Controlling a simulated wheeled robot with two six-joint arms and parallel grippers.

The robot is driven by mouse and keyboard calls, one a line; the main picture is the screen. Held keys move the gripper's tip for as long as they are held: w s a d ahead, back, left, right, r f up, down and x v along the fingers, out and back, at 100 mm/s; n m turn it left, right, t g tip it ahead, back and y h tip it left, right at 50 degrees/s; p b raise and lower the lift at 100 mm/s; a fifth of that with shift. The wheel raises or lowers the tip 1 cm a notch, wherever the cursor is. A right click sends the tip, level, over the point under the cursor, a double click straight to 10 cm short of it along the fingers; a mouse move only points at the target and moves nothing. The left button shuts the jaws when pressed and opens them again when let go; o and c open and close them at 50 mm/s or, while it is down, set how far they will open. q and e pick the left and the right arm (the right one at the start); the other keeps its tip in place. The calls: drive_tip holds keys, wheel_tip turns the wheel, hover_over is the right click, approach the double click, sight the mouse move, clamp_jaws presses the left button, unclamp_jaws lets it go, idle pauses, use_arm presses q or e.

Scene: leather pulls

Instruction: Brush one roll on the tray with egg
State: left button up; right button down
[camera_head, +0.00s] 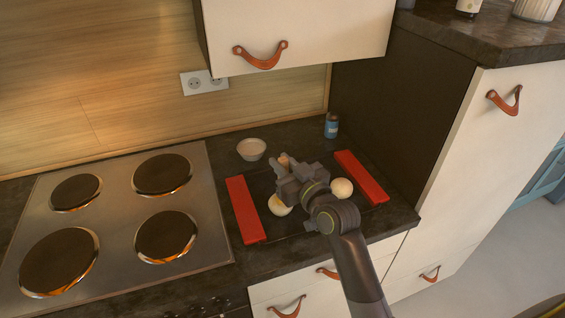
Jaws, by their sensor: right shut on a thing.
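The dark tray (312,226) with a red strip along each side lies on the counter right of the hob. One pale round roll (281,207) sits at its left part, partly behind my right gripper, with a yellowish patch on it. Another pale roll (342,188) sits right of the gripper. A white bowl (251,149) stands behind the tray's left corner. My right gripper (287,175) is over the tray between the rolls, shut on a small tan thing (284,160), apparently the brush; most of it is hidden. My left gripper is out of view.
A hob (115,225) with several dark plates fills the counter to the left. A small blue bottle (331,126) stands behind the tray. A tall cabinet (495,115) closes off the right, and a wall cupboard (300,30) hangs above the counter.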

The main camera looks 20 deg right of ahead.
drive_tip(key=shift+w, duration=0.2)
drive_tip(key=shift+x, duration=0.9)
drive_tip(key=shift+s, duration=0.25)
idle(0.3)
drive_tip(key=shift+v, duration=0.8)
drive_tip(key=shift+s, duration=0.1)
drive_tip(key=shift+w, duration=0.2)
